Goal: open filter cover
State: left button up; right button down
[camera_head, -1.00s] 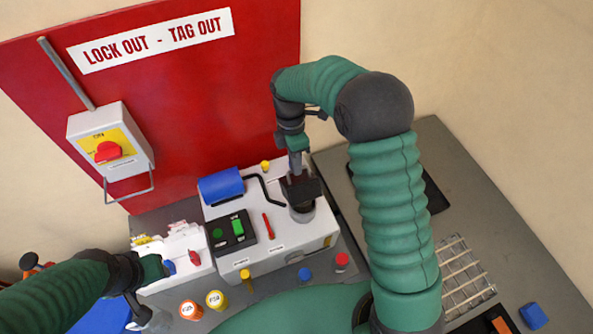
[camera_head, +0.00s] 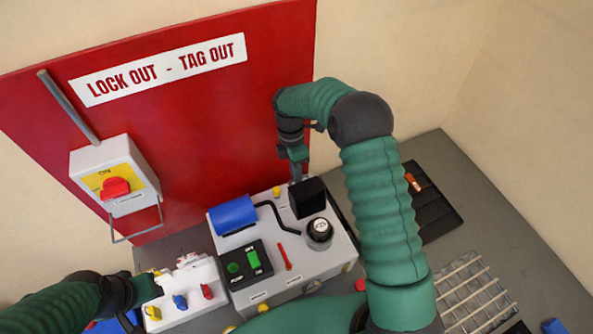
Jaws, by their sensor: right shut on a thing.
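I cannot tell whether the cover still touches the housing. My left gripper (camera_head: 142,292) is low at the left, beside a white block with coloured knobs; its jaws do not show clearly.
The white machine (camera_head: 288,288) carries a blue cylinder (camera_head: 234,214), a black button panel (camera_head: 246,264) and a red lever (camera_head: 285,257). A red lockout board (camera_head: 220,120) with a switch box (camera_head: 114,174) stands behind. A black tray (camera_head: 432,205) and wire rack (camera_head: 476,287) lie at right.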

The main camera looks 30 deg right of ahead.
pick_arm(q)
jog(key=shift+s+a+f+b, duration=0.1)
jog(key=shift+s+f+b, duration=0.2)
jog(key=shift+f+b, duration=0.2)
pick_arm(e)
jog(key=shift+w+a+f, duration=0.1)
jog(key=shift+w+f, duration=0.2)
jog(key=shift+f, duration=0.2)
jog(key=shift+w+f, duration=0.25)
jog(key=shift+f, duration=0.2)
jog(key=shift+a, duration=0.1)
jog(key=c, duration=1.9)
grip_release()
jog(key=shift+w, duration=0.1)
jog(key=shift+o, duration=1)
jog(key=shift+w+f, duration=0.15)
jog(key=shift+f, duration=0.05)
jog(key=shift+o, duration=0.9)
jog(key=shift+w+f, duration=0.25)
jog(key=shift+w, duration=0.3)
pick_arm(q)
jog(key=shift+w+f, duration=0.1)
jog(key=shift+w, duration=0.5)
pick_arm(e)
jog(key=shift+s+r, duration=0.2)
jog(key=shift+s, duration=0.15)
